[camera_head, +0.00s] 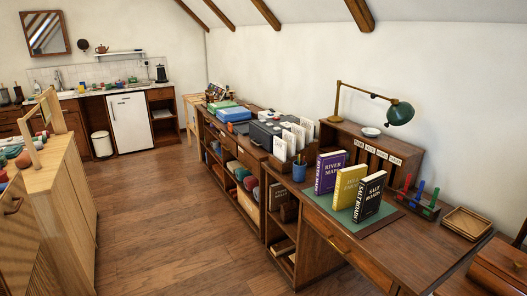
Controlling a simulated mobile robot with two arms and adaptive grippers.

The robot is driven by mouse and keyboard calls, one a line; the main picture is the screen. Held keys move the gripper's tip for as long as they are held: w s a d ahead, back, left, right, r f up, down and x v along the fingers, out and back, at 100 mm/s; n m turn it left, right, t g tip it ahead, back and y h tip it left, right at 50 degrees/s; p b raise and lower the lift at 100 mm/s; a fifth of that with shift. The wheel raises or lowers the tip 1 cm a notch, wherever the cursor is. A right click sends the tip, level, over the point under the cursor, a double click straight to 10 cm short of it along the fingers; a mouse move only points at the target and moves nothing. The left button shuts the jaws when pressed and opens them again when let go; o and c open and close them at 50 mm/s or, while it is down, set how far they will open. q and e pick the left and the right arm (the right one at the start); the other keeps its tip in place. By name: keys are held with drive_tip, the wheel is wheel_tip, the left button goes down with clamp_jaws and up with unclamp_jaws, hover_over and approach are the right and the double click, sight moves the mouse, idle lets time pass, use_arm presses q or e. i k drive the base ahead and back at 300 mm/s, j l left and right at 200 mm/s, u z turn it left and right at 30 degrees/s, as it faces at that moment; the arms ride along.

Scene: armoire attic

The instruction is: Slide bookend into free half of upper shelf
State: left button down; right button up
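An open shelf unit (268,205) is built into the near left end of the wooden desk, with upper and lower compartments facing the aisle. A dark brown object (289,211) sits in its upper compartment; I cannot tell whether it is the bookend. Three books stand upright on the desk: purple River Maps (330,172), a yellow one (349,187) and black Salt Roads (370,197). The yellow and black ones stand on a green mat (391,211). No other bookend can be made out. Neither of my grippers is in view.
A blue cup (299,171), a green lamp (400,112), a rack of colored items (418,204) and a wooden tray (467,222) are on the desk. A long low cabinet (228,150) continues behind it. A wooden cabinet (62,205) stands at left. The floor (165,220) between is clear.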

sight(289, 210)
drive_tip(key=i+j+u, duration=0.15)
drive_tip(key=i, duration=0.3)
drive_tip(key=i+u, duration=0.15)
drive_tip(key=i, duration=0.3)
